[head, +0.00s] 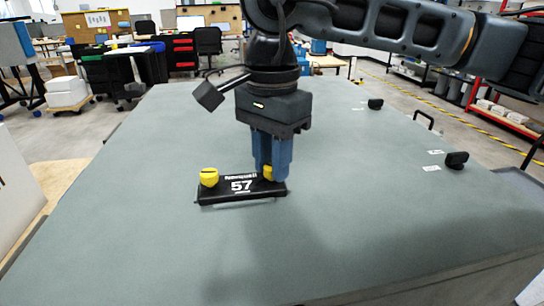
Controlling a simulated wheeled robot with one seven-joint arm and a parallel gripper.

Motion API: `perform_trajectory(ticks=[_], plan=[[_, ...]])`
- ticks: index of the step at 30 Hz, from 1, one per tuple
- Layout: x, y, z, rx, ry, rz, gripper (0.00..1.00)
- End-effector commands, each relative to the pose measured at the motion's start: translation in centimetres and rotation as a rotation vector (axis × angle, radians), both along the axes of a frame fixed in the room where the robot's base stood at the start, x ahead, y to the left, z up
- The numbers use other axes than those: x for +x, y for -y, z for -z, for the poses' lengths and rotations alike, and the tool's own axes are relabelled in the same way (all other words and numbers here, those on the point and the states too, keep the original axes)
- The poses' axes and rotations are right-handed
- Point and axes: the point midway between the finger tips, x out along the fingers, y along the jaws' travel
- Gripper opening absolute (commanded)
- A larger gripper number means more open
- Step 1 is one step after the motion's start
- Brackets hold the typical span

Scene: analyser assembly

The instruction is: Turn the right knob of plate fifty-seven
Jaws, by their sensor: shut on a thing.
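Plate fifty-seven (241,197) is a black plate with a white "57" on it, lying on the grey-green table. Its left knob (209,177) is yellow, with a dark slot line on top, and stands free. Its right knob (267,173) is yellow and mostly hidden between the blue fingers of my gripper (270,177). My gripper points straight down over the right end of the plate and is shut on the right knob. How far the right knob is turned cannot be seen.
The table top (150,150) is broad and mostly clear around the plate. Black knobs stand at the right, one farther back (375,104) and one nearer (456,160). A black handle (424,119) sits at the right edge. Shelves and benches stand beyond.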

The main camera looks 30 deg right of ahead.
Motion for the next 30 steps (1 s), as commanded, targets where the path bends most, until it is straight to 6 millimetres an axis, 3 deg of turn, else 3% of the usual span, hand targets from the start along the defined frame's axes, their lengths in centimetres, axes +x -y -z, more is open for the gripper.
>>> perform_trajectory(ticks=[11,30], plan=[[0.05,0.02,0.36,-0.001,0.002,-0.048,0.00],[0.04,0.00,0.30,-0.001,0.001,-0.460,0.00]])
